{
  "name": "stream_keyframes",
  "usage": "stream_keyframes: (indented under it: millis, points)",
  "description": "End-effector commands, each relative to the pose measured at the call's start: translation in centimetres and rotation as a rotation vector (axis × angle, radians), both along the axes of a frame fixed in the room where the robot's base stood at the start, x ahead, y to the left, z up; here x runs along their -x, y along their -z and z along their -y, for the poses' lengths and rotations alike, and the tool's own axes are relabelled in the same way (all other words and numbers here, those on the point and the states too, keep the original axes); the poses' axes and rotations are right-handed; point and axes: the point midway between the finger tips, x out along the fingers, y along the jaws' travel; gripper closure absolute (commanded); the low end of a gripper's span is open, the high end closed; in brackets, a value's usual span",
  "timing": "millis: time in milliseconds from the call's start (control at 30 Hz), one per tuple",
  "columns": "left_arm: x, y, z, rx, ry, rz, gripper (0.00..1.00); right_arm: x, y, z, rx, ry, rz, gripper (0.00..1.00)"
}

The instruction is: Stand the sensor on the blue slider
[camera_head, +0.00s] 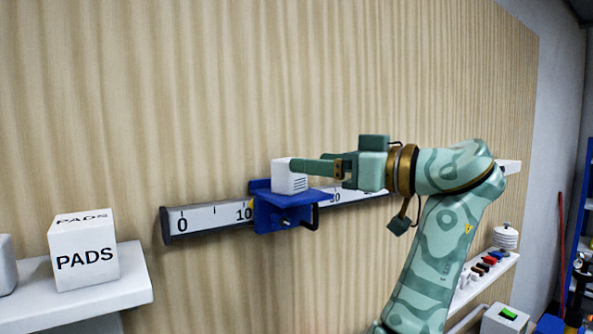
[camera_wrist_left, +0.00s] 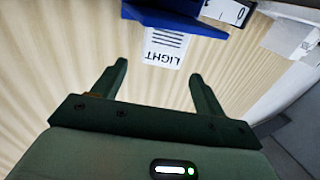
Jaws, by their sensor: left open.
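The sensor is a small white box (camera_head: 288,178) with dark slots. It stands upright on the flat shelf of the blue slider (camera_head: 268,218). The slider sits on a wall-mounted ruler rail (camera_head: 205,217) just past the 10 mark. My left gripper (camera_head: 294,166) reaches in from the right, its fingertips at the sensor's upper right in the head view. In the left wrist view the gripper (camera_wrist_left: 158,69) is open with nothing between its fingers. The sensor (camera_wrist_left: 165,45), marked LIGHT, lies just beyond the fingertips, with the blue slider (camera_wrist_left: 150,16) behind it. My right gripper is not in view.
A white box marked PADS (camera_head: 85,255) stands on a white shelf (camera_head: 95,300) at the lower left. At the right, another white shelf (camera_head: 480,284) holds small coloured items. The wooden wall panel (camera_head: 220,80) above the rail is bare.

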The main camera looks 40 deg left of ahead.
Motion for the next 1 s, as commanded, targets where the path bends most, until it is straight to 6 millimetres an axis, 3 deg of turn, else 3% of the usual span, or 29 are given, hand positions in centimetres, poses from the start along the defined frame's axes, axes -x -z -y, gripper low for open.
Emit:
stream_keyframes:
  millis: [100,300,1000]
  points:
    - [-0.4,0.3,2.7,0.001,0.004,-0.002,0.28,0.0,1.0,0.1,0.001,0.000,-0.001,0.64]
    - [-0.6,0.1,5.4,0.002,0.002,0.000,0.28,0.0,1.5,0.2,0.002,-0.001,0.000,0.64]
    - [-0.7,0.0,5.8,0.001,-0.001,0.001,0.28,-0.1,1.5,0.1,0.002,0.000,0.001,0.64]
